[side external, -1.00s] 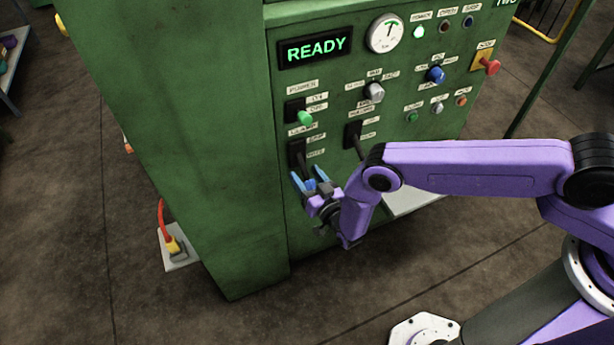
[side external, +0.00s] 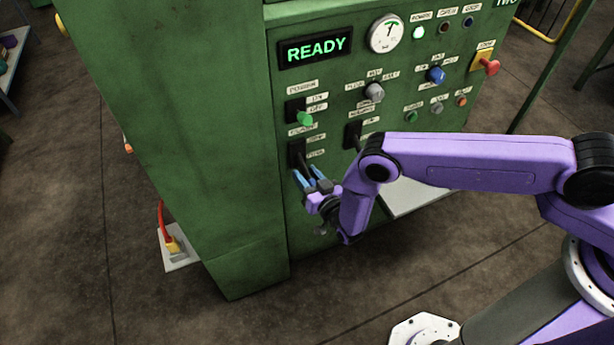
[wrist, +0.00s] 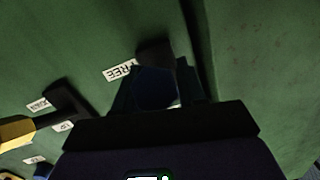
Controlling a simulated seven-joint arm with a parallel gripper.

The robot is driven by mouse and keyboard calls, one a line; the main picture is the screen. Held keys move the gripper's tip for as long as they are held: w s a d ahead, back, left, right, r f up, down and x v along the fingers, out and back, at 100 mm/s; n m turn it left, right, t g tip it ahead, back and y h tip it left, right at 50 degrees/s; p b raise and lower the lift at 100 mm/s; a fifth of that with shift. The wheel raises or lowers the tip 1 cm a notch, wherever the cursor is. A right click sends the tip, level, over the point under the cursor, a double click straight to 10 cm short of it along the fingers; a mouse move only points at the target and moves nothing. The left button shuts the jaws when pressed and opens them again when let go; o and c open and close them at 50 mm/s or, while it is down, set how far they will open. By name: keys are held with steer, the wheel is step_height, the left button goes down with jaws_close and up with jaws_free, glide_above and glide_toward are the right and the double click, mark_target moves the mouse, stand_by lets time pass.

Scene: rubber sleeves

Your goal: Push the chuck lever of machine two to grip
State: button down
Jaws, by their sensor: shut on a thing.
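The green machine (side external: 235,200) shows a lit READY display (side external: 314,48) on its panel. The chuck lever (side external: 302,160) is black and stands out of a dark slot plate at the panel's lower left, with two small label plates beside it. It points downward, by the lower label. My gripper (side external: 311,178) has its blue fingers closed around the lever's end from below. In the wrist view the dark lever plate (wrist: 155,50) shows beyond the fingers (wrist: 160,88), beside a label reading FREE (wrist: 119,71). The fingers hide most of the handle.
A green-tipped power switch (side external: 304,119) sits just above the chuck lever. Another black lever (side external: 354,135) is to its right, close to my forearm. Knobs and a red stop button (side external: 491,67) are higher right. Open floor lies in front.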

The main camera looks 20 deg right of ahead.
mark_target(303, 168)
steer(key=r+g, duration=0.2)
steer(key=g, duration=0.1)
steer(key=r+g, duration=0.1)
steer(key=g, duration=0.1)
steer(key=shift+s+r, duration=0.15)
steer(key=shift+s, duration=0.15)
steer(key=g, duration=0.1)
steer(key=r+g, duration=0.1)
steer(key=shift+w+r+m+g+h, duration=0.2)
steer(key=shift+m+g+h, duration=0.1)
steer(key=shift+g, duration=0.1)
steer(key=shift+w+r+g, duration=0.1)
steer(key=shift+r+g, duration=0.25)
steer(key=shift+g, duration=0.45)
steer(key=shift+w+r+g, duration=0.1)
steer(key=shift+r+g, duration=0.2)
steer(key=shift+g, duration=0.5)
steer(key=c, duration=0.7)
jaws_free()
steer(key=shift+c, duration=0.2)
steer(key=shift+r, duration=0.1)
steer(key=v, duration=1.7)
steer(key=shift+r, duration=0.2)
